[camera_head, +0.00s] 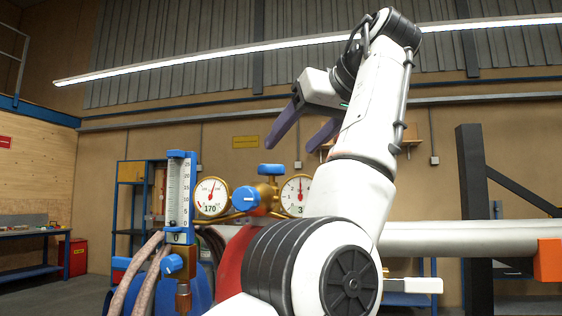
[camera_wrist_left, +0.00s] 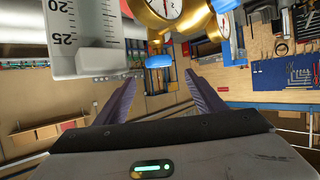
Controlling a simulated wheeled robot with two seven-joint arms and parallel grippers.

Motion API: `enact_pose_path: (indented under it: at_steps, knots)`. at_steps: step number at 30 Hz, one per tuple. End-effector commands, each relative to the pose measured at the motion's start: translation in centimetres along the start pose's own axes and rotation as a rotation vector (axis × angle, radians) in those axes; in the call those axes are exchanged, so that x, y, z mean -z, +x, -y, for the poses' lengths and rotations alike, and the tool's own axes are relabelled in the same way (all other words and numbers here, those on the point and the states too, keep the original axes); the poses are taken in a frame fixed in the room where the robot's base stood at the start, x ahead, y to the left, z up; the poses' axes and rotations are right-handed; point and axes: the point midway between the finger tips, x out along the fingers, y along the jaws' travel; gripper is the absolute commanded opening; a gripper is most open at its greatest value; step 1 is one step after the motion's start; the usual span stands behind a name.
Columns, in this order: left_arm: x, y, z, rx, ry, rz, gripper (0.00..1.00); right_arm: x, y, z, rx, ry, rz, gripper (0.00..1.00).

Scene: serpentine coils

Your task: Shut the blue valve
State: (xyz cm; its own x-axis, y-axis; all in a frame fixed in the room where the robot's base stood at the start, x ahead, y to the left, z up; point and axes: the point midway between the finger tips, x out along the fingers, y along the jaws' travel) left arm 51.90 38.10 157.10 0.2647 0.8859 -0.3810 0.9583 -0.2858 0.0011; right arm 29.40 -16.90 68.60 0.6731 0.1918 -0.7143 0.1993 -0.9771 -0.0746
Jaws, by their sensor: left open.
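Several blue handles show in the head view, and I cannot tell which one is the task's valve. A round blue knob (camera_head: 245,198) is on the front of the brass regulator between two gauges. A flat blue cap (camera_head: 271,170) tops the regulator. A smaller blue knob (camera_head: 172,264) is on the brass fitting below the flowmeter. My left gripper (camera_head: 292,146) is open and empty, with purple fingers, above the regulator. In the left wrist view its fingers (camera_wrist_left: 160,78) are apart; a blue piece (camera_wrist_left: 160,61) shows beyond them. My right gripper is not in view.
The flowmeter (camera_head: 179,195) stands left of the gauges (camera_head: 211,197); it also shows upside down in the left wrist view (camera_wrist_left: 85,30). Hoses (camera_head: 142,275) hang below. A grey horizontal pipe (camera_head: 460,238) runs right. The space above the gauges is open.

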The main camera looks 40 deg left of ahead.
Motion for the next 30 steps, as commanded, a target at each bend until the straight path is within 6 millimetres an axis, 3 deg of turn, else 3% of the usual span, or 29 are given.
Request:
enact_pose_path:
  at_steps: [6,12,18,26,30]
  knots:
    - [-0.1,4.3,0.0,0.002,0.001,0.003,0.63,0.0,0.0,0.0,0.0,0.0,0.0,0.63]
    - [-0.1,7.3,-0.1,0.0,0.002,0.003,0.63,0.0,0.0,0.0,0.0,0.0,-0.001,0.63]
    - [-0.1,8.6,-0.1,-0.001,0.002,0.001,0.63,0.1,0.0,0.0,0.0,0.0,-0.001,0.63]
    - [-0.1,8.7,-0.1,-0.001,0.002,0.001,0.63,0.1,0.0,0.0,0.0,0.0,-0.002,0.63]
    - [-0.1,8.7,-0.1,-0.001,0.002,0.002,0.4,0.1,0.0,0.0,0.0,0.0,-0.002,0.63]
